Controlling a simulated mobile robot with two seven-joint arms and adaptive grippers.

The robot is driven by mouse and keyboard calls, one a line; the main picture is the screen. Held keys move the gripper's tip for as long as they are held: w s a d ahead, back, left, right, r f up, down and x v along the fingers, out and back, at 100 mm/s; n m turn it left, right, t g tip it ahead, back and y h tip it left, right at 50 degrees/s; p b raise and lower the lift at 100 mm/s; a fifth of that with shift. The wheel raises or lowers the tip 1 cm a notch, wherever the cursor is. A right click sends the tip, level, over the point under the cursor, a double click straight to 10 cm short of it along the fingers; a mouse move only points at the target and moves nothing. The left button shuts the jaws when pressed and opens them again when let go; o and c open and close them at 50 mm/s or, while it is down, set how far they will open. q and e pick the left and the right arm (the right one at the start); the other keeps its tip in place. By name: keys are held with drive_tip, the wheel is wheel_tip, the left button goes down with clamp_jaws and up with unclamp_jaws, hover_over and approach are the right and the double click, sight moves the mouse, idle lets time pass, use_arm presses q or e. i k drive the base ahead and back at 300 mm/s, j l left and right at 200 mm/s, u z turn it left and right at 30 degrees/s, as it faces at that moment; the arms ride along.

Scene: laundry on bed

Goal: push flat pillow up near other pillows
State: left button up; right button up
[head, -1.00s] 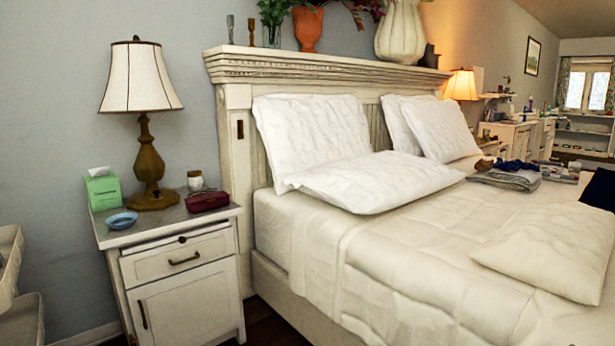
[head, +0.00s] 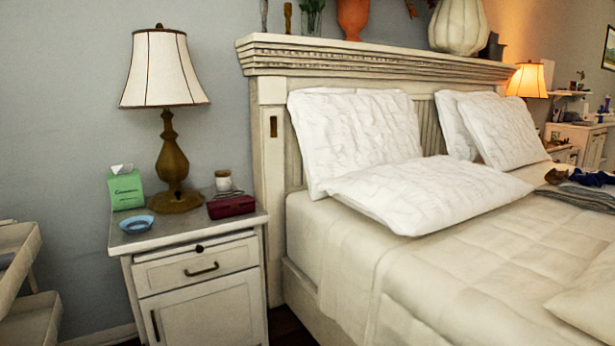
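A flat white pillow (head: 425,192) lies on the bed (head: 450,265) near its head end, with its near corner close to the mattress's left edge. Behind it an upright white pillow (head: 355,138) leans on the headboard. Two more white pillows lean on the headboard further right, the front one (head: 505,130) partly covering the other (head: 455,122). A cream pillow (head: 592,300) lies at the lower right, cut off by the picture edge. Neither of my grippers is in view.
A nightstand (head: 200,270) stands left of the bed, holding a lamp (head: 168,120), tissue box (head: 126,190), blue dish (head: 136,224) and dark red box (head: 232,206). Folded clothes (head: 580,195) lie at the right. The middle of the bed is clear.

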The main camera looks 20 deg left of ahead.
sight(416, 197)
drive_tip(key=i+j+u, duration=0.25)
drive_tip(key=i, duration=0.15)
drive_tip(key=i+j+u, duration=0.1)
drive_tip(key=i+u, duration=0.2)
drive_tip(key=i, duration=0.15)
